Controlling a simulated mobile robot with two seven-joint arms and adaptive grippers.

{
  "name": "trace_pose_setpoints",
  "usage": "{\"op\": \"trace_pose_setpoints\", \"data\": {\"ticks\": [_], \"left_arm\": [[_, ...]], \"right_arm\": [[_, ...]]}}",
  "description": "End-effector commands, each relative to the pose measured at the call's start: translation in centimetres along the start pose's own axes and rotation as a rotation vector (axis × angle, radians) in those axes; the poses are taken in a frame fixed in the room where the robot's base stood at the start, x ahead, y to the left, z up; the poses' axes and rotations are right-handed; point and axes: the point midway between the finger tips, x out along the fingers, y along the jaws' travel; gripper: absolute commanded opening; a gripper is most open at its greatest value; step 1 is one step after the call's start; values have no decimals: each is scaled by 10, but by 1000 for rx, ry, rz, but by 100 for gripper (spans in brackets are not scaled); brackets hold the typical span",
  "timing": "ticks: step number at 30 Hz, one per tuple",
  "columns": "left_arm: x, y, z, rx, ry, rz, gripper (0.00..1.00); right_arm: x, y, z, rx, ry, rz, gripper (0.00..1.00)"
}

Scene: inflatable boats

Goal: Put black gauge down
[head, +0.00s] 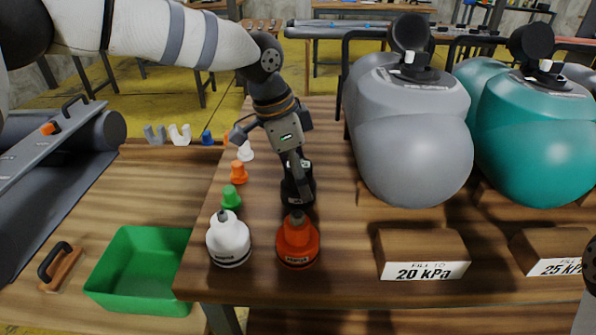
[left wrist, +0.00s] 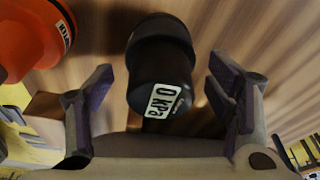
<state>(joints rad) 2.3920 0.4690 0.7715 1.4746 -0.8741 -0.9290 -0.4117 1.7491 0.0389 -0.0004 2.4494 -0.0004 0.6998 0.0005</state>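The black gauge (head: 297,194) stands on the wooden table behind the red gauge, partly hidden by my left gripper. In the left wrist view the black gauge (left wrist: 160,62) shows a white label reading 0 kPa. My left gripper (head: 300,176) reaches down over it. Its fingers are spread on both sides of the gauge, with a visible gap on each side. My right gripper is not in view; only a grey part shows at the lower right edge.
A red gauge (head: 298,242) and a white gauge (head: 229,240) stand in front. Small green, orange and white caps line the left. A grey inflatable boat (head: 412,140) and a teal one (head: 540,140) lie right, behind wooden sign blocks (head: 420,246). A green bin (head: 140,270) sits lower left.

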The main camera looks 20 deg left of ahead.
Motion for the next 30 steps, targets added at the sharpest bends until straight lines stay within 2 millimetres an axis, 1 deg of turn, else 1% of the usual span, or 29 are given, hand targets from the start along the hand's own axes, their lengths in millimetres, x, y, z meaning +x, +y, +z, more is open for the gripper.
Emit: {"op": "trace_pose_setpoints", "data": {"ticks": [5, 7, 8, 11, 12, 15, 18, 21, 24, 30], "left_arm": [[-1, 0, 0, 0, 0, 0, 74], [-7, 0, -1, -1, 1, -1, 74], [-13, -1, -2, 0, 2, -3, 74], [-40, -1, -2, -1, 5, -7, 74], [-52, -1, -2, 0, 5, -9, 74], [-80, -1, -2, 0, 6, -8, 74], [-102, 0, -2, 0, 3, -5, 74], [-116, 0, -1, -1, 1, -2, 74], [-122, 0, -1, 0, 0, 0, 74], [-123, 0, -1, 0, -1, 2, 74]], "right_arm": [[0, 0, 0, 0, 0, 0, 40], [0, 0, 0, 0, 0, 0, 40], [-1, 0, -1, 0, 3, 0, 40], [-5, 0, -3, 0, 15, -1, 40], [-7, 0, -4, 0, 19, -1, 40], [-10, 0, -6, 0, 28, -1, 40], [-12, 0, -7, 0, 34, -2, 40], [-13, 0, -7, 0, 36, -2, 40], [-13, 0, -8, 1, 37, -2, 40], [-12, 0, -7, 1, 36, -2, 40]]}}
